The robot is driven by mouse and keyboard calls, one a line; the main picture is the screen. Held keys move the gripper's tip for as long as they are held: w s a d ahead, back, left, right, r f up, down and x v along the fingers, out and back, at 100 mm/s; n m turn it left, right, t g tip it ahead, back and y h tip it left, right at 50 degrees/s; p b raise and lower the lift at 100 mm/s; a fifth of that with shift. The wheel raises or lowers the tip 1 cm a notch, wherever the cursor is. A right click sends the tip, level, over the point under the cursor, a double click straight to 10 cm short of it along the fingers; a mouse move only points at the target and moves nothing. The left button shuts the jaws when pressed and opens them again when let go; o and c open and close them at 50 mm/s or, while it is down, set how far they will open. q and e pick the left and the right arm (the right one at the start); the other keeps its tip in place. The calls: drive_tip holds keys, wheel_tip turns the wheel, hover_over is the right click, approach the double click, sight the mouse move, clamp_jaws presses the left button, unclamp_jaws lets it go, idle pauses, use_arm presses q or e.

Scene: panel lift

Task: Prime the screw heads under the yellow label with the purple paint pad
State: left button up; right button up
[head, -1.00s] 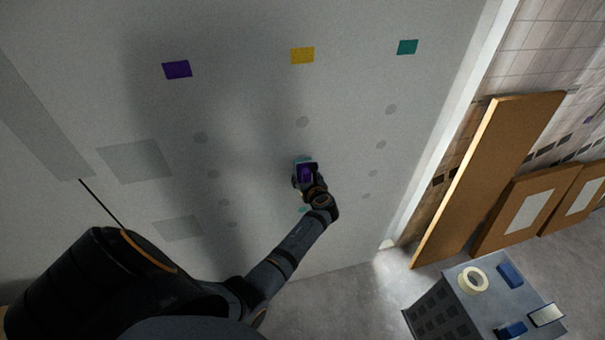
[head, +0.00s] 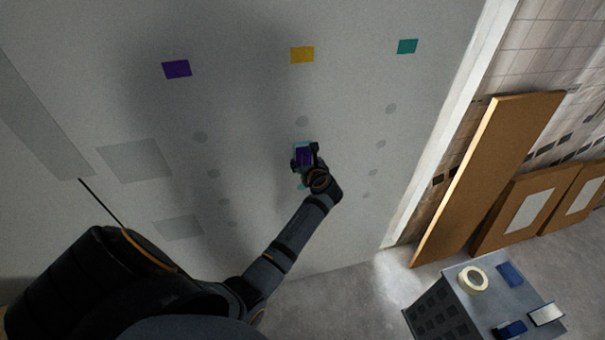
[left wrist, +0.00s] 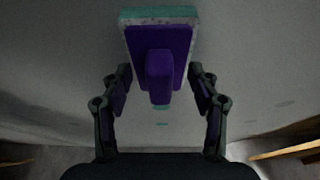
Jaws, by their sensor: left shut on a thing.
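The yellow label (head: 302,55) is on the grey wall panel. Below it is a round grey spot (head: 302,122), a screw head with no paint showing. My left gripper (head: 305,158) is shut on the paint pad (head: 304,154), lower in that column. The pad has a purple handle and back and a teal-edged face toward the panel; in the left wrist view the pad (left wrist: 160,50) is held between the fingers (left wrist: 160,92). Whether the face touches the panel I cannot tell. My right gripper is out of view.
A purple label (head: 177,69) and a teal label (head: 407,46) flank the yellow one, each above a column of grey spots. Brown boards (head: 490,180) lean at the right. A grey crate (head: 450,305) with tape and blue items stands at the lower right.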

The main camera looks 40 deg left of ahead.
use_arm(q)
drive_tip(key=shift+r, duration=8.05)
drive_tip(key=shift+f, duration=3.05)
